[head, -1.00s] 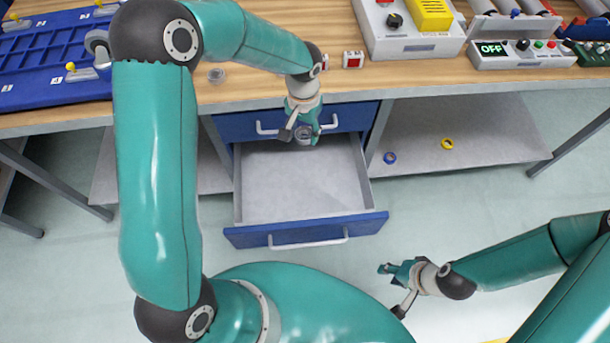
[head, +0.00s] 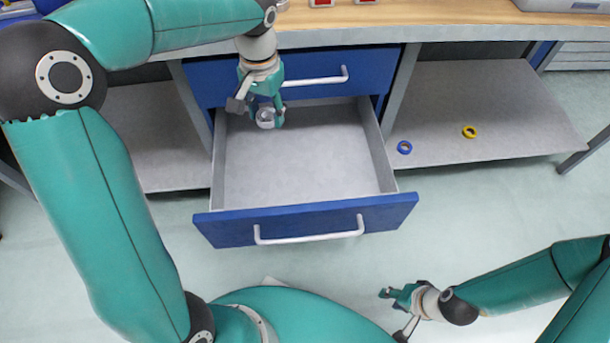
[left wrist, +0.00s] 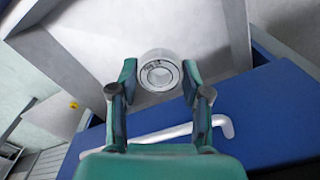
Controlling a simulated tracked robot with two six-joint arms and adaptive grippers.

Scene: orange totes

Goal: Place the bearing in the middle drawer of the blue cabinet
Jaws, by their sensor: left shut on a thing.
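The bearing (head: 266,117) is a small silvery ring. My left gripper (head: 264,112) is shut on it and holds it over the back left part of the open drawer (head: 310,222). In the left wrist view the bearing (left wrist: 159,72) sits between the fingertips, with the grey drawer floor behind it. The drawer has a blue front with a pale bar handle, and its grey inside looks empty. A shut blue drawer (head: 300,68) of the same cabinet is above it. My right gripper (head: 401,296) is low at the right, away from the cabinet; its fingers look apart, with nothing between them.
The wooden worktop (head: 420,20) runs above the cabinet. A blue ring (head: 404,147) and a yellow ring (head: 469,131) lie on the grey shelf (head: 500,105) to the right. The floor in front of the drawer is clear apart from my own arms.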

